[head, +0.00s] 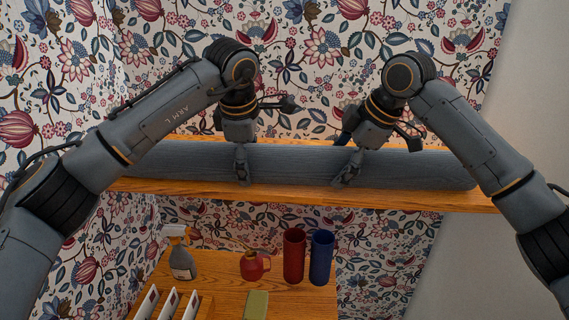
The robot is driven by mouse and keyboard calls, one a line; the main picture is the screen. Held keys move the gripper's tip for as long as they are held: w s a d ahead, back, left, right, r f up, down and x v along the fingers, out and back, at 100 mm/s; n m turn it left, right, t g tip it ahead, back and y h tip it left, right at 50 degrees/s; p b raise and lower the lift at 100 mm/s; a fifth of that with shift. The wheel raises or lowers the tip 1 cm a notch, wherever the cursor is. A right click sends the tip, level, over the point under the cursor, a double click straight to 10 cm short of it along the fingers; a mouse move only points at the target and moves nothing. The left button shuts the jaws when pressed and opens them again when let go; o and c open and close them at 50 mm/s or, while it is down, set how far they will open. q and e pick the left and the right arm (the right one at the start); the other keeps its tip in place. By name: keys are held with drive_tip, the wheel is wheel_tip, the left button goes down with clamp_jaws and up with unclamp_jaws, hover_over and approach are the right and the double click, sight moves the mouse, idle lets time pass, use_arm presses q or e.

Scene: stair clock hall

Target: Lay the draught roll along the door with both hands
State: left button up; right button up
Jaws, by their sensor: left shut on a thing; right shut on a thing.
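The draught roll (295,166) is a long blue-grey padded cylinder. It lies lengthwise along a wooden shelf (440,198) against the patterned wall. My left gripper (241,178) is shut on the roll left of its middle. My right gripper (347,177) is shut on it right of its middle. Both come down from above, and their fingers show on the roll's near side. The roll's left end is partly hidden behind my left arm. The roll appears to rest on the shelf, but I cannot tell whether it is slightly raised. No door is visible.
Below is a wooden surface (215,268) with a spray bottle (182,262), a red jug (253,266), a red cylinder (294,257), a blue cylinder (321,257), a green block (256,304) and a rack with white cards (168,305). A plain wall (520,110) stands at right.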

sight(334, 147)
use_arm(q)
drive_tip(key=c, duration=0.4)
use_arm(e)
drive_tip(key=c, duration=0.4)
use_arm(q)
drive_tip(key=shift+w+r, duration=0.1)
use_arm(e)
drive_tip(key=shift+w+r, duration=0.1)
drive_tip(key=shift+r, duration=0.05)
